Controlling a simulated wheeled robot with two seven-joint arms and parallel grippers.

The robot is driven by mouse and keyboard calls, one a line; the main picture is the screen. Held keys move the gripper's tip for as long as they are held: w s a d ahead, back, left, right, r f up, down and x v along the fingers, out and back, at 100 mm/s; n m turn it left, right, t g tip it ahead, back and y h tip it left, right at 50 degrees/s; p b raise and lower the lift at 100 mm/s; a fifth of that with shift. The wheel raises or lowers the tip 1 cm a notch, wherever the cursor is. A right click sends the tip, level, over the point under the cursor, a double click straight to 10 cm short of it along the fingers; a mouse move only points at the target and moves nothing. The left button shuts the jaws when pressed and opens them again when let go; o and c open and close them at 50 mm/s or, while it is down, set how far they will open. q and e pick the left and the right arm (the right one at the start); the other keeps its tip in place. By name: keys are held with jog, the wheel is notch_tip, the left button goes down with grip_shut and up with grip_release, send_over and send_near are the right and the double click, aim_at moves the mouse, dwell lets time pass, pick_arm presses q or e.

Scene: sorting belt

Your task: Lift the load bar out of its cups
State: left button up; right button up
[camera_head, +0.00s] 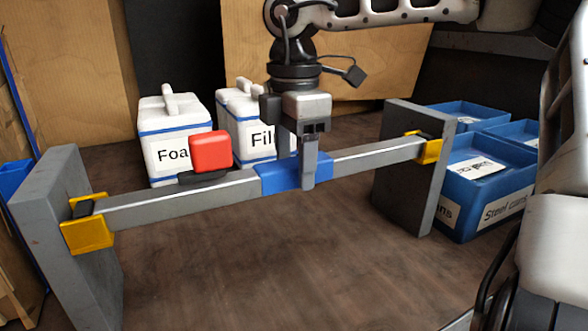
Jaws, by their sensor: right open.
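The load bar (195,199) is a long grey beam with a blue middle section (268,181). Its ends sit in a yellow cup (88,235) on the left grey upright (45,215) and a yellow cup (432,152) on the right grey upright (408,190). A red block (211,152) stands on a dark holder on the bar, left of the blue section. My right gripper (301,168) points down at the blue section and is open. One finger shows in front of the section's right part; the other is partly hidden. My left gripper is out of view.
White boxes marked "Foa" (174,145) and "Fil" (240,115) stand behind the bar. Blue bins (470,195), one labelled "Steel cans", are beyond the right upright. The brown floor surface (270,270) in front of the bar is clear.

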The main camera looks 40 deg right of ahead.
grip_shut()
jog(key=shift+w+r, duration=0.1)
